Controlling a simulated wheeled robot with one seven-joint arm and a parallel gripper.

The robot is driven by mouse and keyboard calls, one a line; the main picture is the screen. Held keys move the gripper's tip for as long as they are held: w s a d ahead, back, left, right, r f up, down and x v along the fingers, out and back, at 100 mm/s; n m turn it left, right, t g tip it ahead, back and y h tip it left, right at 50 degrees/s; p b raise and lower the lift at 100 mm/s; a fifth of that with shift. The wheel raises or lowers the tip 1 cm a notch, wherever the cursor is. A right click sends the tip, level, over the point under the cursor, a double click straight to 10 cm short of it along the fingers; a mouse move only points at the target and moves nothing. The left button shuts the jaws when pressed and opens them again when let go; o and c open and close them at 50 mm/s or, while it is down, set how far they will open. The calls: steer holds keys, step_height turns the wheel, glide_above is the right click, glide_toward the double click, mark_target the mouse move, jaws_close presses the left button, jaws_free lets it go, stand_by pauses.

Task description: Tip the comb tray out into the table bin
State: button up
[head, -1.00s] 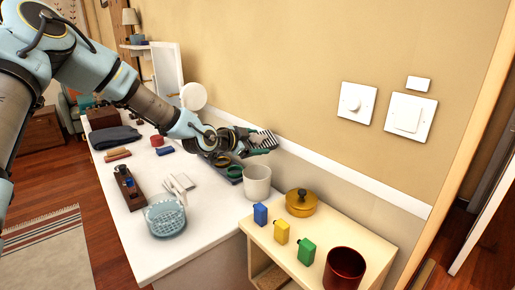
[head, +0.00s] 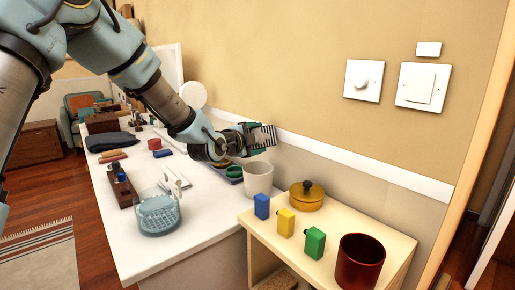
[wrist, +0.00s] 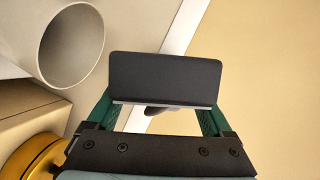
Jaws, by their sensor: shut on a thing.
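My gripper (head: 254,138) is shut on a dark flat thing, which I take for the comb tray (head: 265,137). In the head view it shows a row of dark teeth or ribs; I cannot tell whether these belong to a comb or the tray. In the wrist view the tray (wrist: 165,78) is a plain dark plate between the green fingers (wrist: 156,118). The white table bin (head: 258,180) stands upright below the gripper, at the back of the white table. In the wrist view the bin (wrist: 72,45) lies left of the tray. The bin's bottom is hidden.
A wooden shelf to the right holds a yellow lidded pot (head: 307,195), a red cup (head: 361,261) and blue, yellow and green bottles (head: 315,244). The wall is close behind.

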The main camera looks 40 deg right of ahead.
steer(key=shift+f+m+t+h+b, duration=0.35)
steer(key=shift+m+b, duration=0.7)
steer(key=shift+b, duration=1.95)
steer(key=shift+f+m+t+h+b, duration=0.1)
steer(key=shift+f+m+h+b, duration=0.6)
steer(key=shift+b, duration=2.3)
steer(key=shift+m+t+h+b, duration=0.2)
steer(key=shift+m+b, duration=1.15)
steer(key=shift+b, duration=2)
steer(key=shift+r+m+b, duration=0.15)
steer(key=shift+m+b, duration=0.45)
steer(key=shift+b, duration=0.2)
steer(key=shift+d+r+p, duration=0.1)
steer(key=shift+r+p, duration=0.15)
steer(key=shift+p, duration=2)
steer(key=p, duration=0.3)
steer(key=shift+a+f+p, duration=0.15)
steer(key=shift+a+p, duration=0.1)
steer(key=shift+p, duration=0.15)
steer(key=shift+p, duration=0.35)
